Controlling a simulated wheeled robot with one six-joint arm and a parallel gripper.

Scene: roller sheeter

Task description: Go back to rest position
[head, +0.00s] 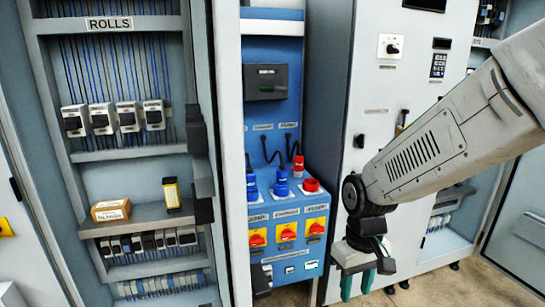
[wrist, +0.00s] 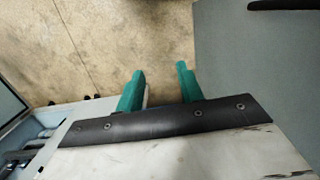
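My gripper (head: 358,284) hangs at the end of my arm in the lower right of the head view, with its green fingers pointing down. In the wrist view my gripper (wrist: 158,80) shows its two green fingers apart, with nothing between them but the floor behind. It is open and empty. It is in front of the grey-white cabinet and to the right of the blue switch panel (head: 262,222), apart from it.
The open cabinet marked ROLLS (head: 110,23) stands at left, with a small cardboard box (head: 111,210) and a yellow-black device (head: 171,194) on its shelf. The blue panel holds blue and red plugs and several rotary switches. Beige floor (wrist: 120,40) is clear below the gripper.

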